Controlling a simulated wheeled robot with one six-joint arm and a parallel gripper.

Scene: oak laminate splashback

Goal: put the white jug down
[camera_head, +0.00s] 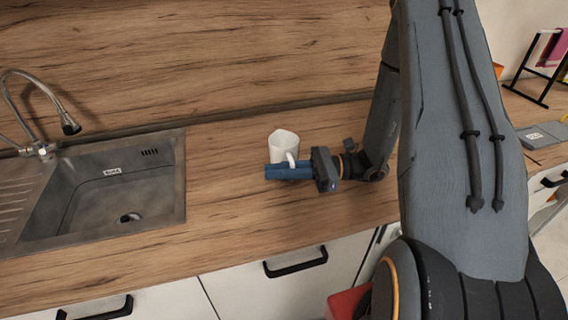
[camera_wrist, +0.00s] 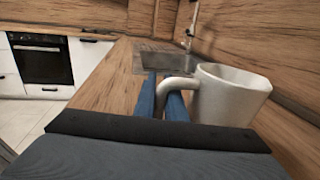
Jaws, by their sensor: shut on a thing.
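The white jug (camera_head: 284,145) is at my gripper (camera_head: 289,172), over the wooden counter (camera_head: 232,180) to the right of the sink. The blue fingers of my gripper are shut on the jug's handle. In the wrist view the jug (camera_wrist: 228,96) stands upright to the right of the fingers (camera_wrist: 162,98), with its handle between them. The fingers hide the jug's base in the head view, so I cannot tell whether it touches the counter.
A steel sink (camera_head: 170,190) with a curved tap (camera_head: 40,95) is to the left. The wooden splashback (camera_head: 230,55) rises behind. The counter between sink and gripper is clear. A grey flat item (camera_head: 540,135) lies at the far right. An oven (camera_wrist: 42,62) shows in the wrist view.

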